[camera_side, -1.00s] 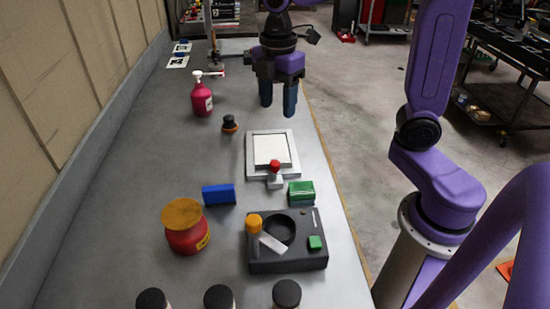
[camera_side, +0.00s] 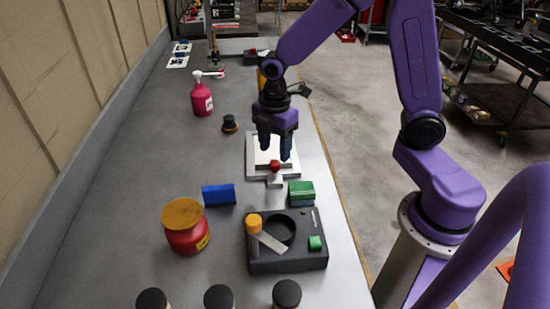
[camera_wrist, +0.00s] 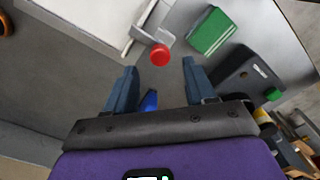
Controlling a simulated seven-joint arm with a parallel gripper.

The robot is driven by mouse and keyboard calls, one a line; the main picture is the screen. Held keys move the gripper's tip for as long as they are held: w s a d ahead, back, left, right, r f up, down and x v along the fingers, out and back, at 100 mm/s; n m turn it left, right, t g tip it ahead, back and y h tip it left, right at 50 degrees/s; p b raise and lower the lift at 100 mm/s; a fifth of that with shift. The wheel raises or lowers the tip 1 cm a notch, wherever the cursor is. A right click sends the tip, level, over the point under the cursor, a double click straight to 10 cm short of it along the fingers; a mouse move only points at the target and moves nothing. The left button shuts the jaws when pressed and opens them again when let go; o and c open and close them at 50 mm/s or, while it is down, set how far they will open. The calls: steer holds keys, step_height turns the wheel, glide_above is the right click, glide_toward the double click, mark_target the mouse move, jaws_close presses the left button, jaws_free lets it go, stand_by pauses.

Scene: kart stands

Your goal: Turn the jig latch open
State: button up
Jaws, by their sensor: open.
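The white jig (camera_side: 250,165) is a square frame with a pale plate in it, on the bench. A red-knobbed latch (camera_side: 275,168) on a grey bracket sits at its near edge. The red knob (camera_wrist: 160,55) also shows in the wrist view, beyond and between my fingertips. My gripper (camera_side: 275,157) points down over the jig, close to the knob, with its jaws apart and nothing held. Its two blue fingers (camera_wrist: 160,67) are spread in the wrist view. I cannot tell the exact height of the fingertips above the jig.
A green block (camera_side: 301,191) and a dark box (camera_side: 290,262) with an orange-knobbed lever (camera_side: 254,224) stand nearer the camera. A blue block (camera_side: 218,195) and red jar (camera_side: 187,236) are left. A red pump bottle (camera_side: 201,99) stands farther back.

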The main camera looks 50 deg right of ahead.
mark_target(275, 163)
steer(key=shift+f, duration=2.1)
jaws_close()
